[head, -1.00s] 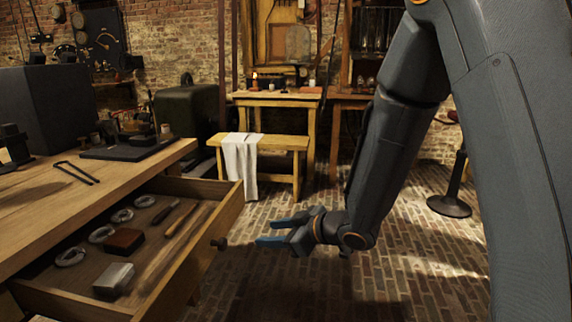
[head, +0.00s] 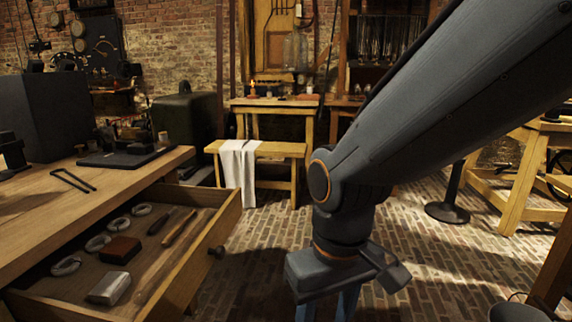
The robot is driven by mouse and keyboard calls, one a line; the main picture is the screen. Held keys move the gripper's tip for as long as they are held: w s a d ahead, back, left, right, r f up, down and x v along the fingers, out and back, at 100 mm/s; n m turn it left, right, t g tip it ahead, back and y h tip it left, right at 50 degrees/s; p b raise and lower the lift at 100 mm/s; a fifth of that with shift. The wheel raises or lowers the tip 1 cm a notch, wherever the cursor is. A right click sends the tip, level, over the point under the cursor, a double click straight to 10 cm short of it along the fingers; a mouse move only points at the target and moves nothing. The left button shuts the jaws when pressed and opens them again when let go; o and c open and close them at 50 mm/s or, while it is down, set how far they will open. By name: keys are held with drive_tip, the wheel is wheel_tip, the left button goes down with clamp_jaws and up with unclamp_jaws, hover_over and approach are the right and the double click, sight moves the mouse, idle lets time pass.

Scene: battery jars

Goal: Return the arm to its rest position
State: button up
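My arm comes in from the upper right in the head view and bends down at a round joint. My gripper (head: 327,309) hangs from it, pointing down over the brick floor, to the right of the open drawer (head: 190,262). Its two blue fingers stand apart with a gap between them, and I see nothing held there. The fingertips run off the bottom edge of the picture. The gripper is clear of the drawer and its knob (head: 217,252).
The drawer of the workbench (head: 40,225) sticks out at left, holding several rings, a brown block (head: 120,250), a grey block (head: 109,288) and tools. A bench with a white cloth (head: 238,170) stands behind. A bucket (head: 518,312) is at lower right. Brick floor lies open between.

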drive_tip(key=d+r+m+p, duration=0.2)
drive_tip(key=d+r+p, duration=0.4)
drive_tip(key=p, duration=0.5)
drive_tip(key=s+d+r+m+p, duration=0.1)
drive_tip(key=d+r+m+p, duration=0.1)
drive_tip(key=d+r+p, duration=0.5)
wheel_tip(320, 180, up, 4)
drive_tip(key=p, duration=0.5)
drive_tip(key=shift+s+d+m+h, duration=0.2)
drive_tip(key=shift+s+m+h, duration=0.05)
drive_tip(key=shift+m+h, duration=0.05)
drive_tip(key=shift+f, duration=0.15)
